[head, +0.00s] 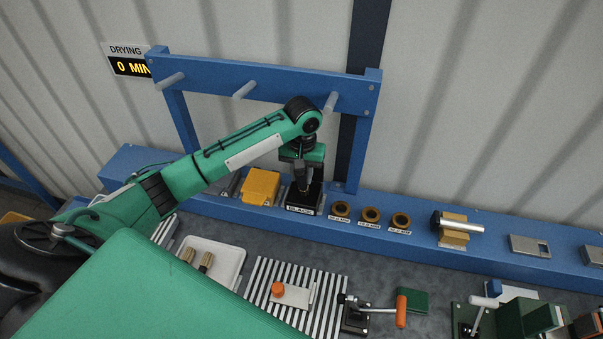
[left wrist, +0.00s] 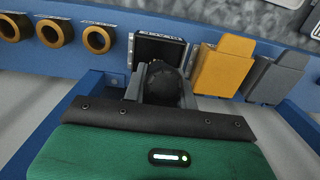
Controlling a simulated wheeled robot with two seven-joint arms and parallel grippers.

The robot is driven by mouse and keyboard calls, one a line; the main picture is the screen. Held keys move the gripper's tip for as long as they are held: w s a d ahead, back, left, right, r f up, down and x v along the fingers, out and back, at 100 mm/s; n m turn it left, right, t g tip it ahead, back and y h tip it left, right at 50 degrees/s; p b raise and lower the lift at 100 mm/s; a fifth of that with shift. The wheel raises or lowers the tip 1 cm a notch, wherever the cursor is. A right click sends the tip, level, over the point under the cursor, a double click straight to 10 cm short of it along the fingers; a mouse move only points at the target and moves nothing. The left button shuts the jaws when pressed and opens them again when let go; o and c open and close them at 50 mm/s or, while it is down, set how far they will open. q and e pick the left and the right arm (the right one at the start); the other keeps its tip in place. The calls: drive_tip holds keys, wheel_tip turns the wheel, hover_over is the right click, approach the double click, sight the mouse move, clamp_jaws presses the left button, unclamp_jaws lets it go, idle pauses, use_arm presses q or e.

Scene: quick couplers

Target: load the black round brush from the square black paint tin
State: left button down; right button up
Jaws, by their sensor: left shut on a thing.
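The square black paint tin (head: 318,196), labelled BLACK, stands open on the blue ledge at the back; it also shows in the left wrist view (left wrist: 172,43). My left gripper (head: 303,187) points down at the tin. It is shut on a dark, round-topped thing, which I take to be the black round brush (left wrist: 164,82). Its lower end is hidden by the jaws and the tin, so I cannot tell how deep it is or whether it touches paint. My right gripper is not in view.
A yellow tin (head: 261,186) stands close left of the black tin. Several brass rings (head: 371,214) sit to its right. A blue frame with pegs (head: 243,89) rises behind my arm. A white tray (head: 233,254) with brushes and a striped board (head: 262,272) lie in front.

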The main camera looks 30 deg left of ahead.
use_arm(q)
drive_tip(key=shift+s+f, duration=0.1)
drive_tip(key=shift+r, duration=3.5)
drive_tip(key=shift+f, duration=0.1)
